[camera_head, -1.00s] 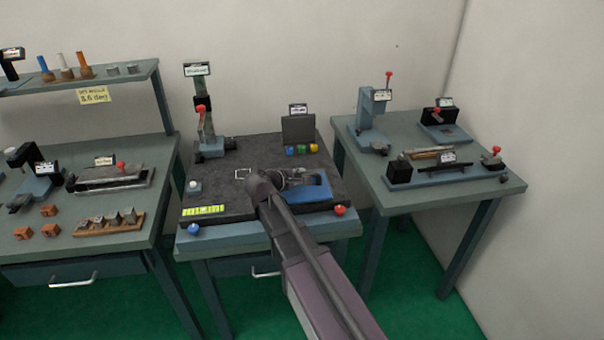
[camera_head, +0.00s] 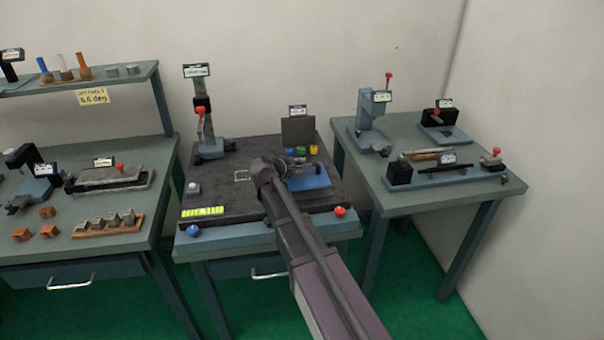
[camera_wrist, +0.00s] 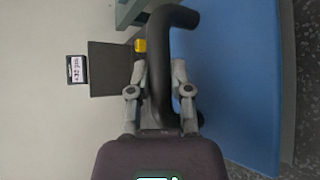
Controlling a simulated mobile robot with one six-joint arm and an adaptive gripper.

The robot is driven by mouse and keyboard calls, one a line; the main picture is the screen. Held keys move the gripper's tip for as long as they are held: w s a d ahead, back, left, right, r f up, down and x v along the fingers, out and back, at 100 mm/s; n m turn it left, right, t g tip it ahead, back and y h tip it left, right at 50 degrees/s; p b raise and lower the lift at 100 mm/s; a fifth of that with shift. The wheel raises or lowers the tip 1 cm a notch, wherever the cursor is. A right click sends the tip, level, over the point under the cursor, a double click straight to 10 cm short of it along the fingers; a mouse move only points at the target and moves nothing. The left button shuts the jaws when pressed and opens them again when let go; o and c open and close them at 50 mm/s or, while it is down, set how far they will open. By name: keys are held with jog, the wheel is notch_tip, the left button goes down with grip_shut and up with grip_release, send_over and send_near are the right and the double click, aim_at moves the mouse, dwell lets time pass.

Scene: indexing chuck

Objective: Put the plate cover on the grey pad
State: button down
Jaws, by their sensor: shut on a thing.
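The plate cover is a flat blue plate (camera_head: 315,180) with a black bar handle; it also shows in the wrist view (camera_wrist: 235,90), filling the right side. My gripper (camera_wrist: 160,80) is shut on the cover's black handle, one finger on each side of it. In the head view my gripper (camera_head: 292,168) and arm partly hide the cover. The cover appears raised above the right part of the dark speckled bench top (camera_head: 228,195). I cannot pick out a distinct grey pad; a pale square outline (camera_head: 241,176) lies left of my gripper.
A dark upright panel (camera_head: 298,131) and several coloured pieces (camera_head: 302,151) stand behind the cover. A press-like stand (camera_head: 207,130) is at the back left. A red button (camera_head: 339,211) and a blue button (camera_head: 193,231) sit at the front. The bench top's left middle is mostly clear.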

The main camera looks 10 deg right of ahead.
aim_at(301, 174)
jog(key=shift+w+f+b, duration=0.3)
jog(key=shift+w, duration=0.15)
jog(key=shift+s+f+b, duration=0.1)
jog(key=shift+f+b, duration=1.4)
jog(key=shift+f, duration=0.15)
jog(key=c, duration=0.5)
grip_release()
jog(key=shift+c, duration=0.2)
jog(key=shift+r, duration=0.25)
jog(key=p+v, duration=0.4)
jog(key=v, duration=0.8)
jog(key=shift+p, duration=0.4)
jog(key=shift+s+d+f, duration=0.1)
jog(key=shift+d, duration=0.05)
